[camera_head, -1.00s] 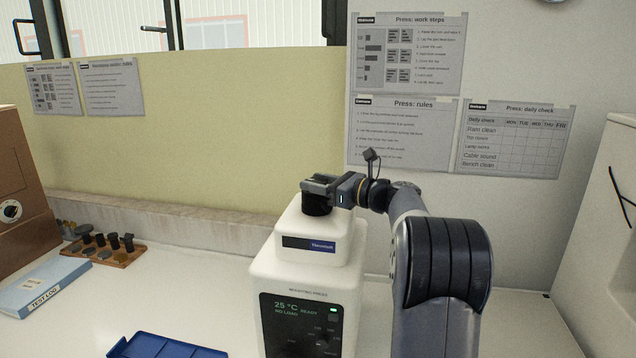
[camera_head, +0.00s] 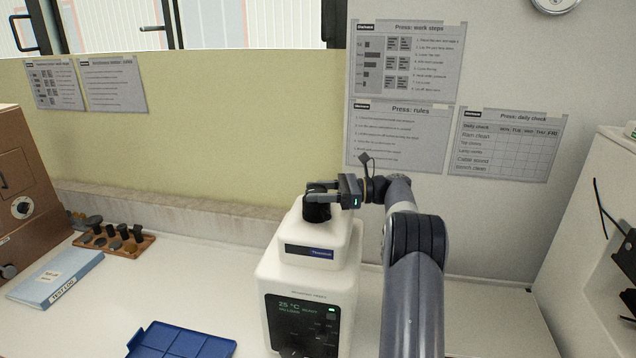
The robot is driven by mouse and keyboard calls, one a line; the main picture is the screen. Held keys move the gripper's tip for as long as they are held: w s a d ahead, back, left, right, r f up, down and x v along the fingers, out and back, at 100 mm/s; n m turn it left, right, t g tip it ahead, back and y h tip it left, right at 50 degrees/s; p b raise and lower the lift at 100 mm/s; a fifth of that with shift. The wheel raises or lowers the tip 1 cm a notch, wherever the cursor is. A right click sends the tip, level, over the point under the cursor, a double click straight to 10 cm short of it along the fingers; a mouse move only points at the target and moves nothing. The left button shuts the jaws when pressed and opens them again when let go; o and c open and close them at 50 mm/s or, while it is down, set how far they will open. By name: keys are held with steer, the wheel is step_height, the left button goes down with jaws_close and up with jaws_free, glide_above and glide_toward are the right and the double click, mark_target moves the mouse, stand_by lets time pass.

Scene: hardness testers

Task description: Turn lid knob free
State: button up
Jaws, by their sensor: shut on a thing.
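The mounting press (camera_head: 303,275) is a white machine with a stepped top and a dark front panel with a lit display. Its black lid knob (camera_head: 316,212) stands on the top. My gripper (camera_head: 318,192) is at the knob from the right, with its fingers shut around the knob's upper part. The fingers hide part of the knob. I cannot tell from this view how far the knob is turned.
A blue tray (camera_head: 180,342) lies at the front, left of the press. A test log binder (camera_head: 58,278) and a wooden rack (camera_head: 130,249) with several dark pieces are further left. A brown machine (camera_head: 22,190) stands at the left edge, a white one (camera_head: 590,215) at the right.

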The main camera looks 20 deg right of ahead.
steer(key=shift+n+g+y, duration=0.5)
steer(key=shift+n+g, duration=0.7)
steer(key=shift+g, duration=0.8)
steer(key=o, duration=1)
